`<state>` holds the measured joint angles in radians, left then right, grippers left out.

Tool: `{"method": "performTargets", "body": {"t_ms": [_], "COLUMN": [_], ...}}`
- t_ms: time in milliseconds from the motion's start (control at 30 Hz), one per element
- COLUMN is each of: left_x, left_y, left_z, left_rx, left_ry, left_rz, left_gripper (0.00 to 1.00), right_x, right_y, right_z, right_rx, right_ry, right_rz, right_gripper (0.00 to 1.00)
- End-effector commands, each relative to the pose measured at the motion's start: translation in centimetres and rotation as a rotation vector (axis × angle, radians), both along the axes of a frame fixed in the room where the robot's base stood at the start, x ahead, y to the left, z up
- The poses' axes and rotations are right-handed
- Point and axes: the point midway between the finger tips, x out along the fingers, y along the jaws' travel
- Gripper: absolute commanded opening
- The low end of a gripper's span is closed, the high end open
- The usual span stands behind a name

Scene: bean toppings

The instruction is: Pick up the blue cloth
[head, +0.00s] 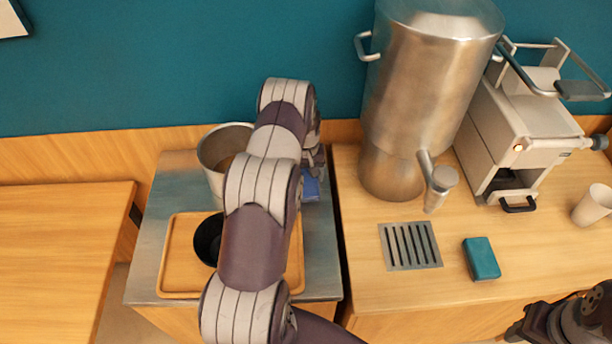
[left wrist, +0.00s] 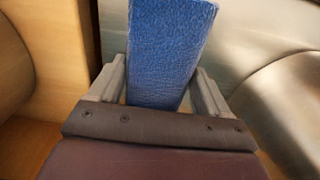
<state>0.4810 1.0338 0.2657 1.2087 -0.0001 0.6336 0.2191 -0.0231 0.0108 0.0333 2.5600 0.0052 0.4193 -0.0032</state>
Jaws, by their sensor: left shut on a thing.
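The blue cloth (left wrist: 168,50) stands up between the two fingers of my left gripper (left wrist: 160,92) in the left wrist view. The gripper is shut on it. In the head view my left arm hides most of the gripper (head: 315,168), and only a small part of the blue cloth (head: 311,187) shows beside it, over the right side of the metal counter. My right gripper (head: 535,325) is at the lower right edge of the head view, partly cut off; its fingers are not clear.
A wooden tray (head: 180,270) with a black bowl (head: 207,240) lies on the metal counter, a steel pot (head: 222,150) behind it.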

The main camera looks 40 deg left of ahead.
Motion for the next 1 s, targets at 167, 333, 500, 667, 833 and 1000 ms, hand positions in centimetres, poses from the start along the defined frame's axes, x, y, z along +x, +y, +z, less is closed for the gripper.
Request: {"method": "performTargets", "body": {"t_ms": [167,333,500,667,833,1000], "left_x": [0.1,-0.2,-1.4,-2.4,-3.2,-3.4], "left_y": [0.1,-1.0,-4.8,-8.2,-10.4,-11.2], "left_z": [1.5,4.4,6.7,8.9,10.3,10.9], "left_rx": [0.002,0.001,0.001,0.001,0.001,0.0], "left_ry": [-0.004,-0.001,-0.003,-0.003,-0.001,0.0], "left_rz": [0.0,-0.003,-0.003,-0.003,-0.002,0.0], "left_gripper": [0.48,0.48,0.48,0.48,0.48,0.48], "right_x": [0.0,0.0,0.0,0.0,0.0,0.0], "right_y": [0.0,0.0,0.0,0.0,0.0,0.0], "right_z": [-0.8,-1.9,-2.9,-3.7,-4.1,-4.2], "right_rx": [0.0,0.0,0.0,0.0,0.0,0.0], "right_ry": [0.0,0.0,0.0,0.0,0.0,0.0], "right_rz": [0.0,0.0,0.0,0.0,0.0,0.0], "right_gripper": [0.43,0.43,0.43,0.43,0.43,0.43]}}
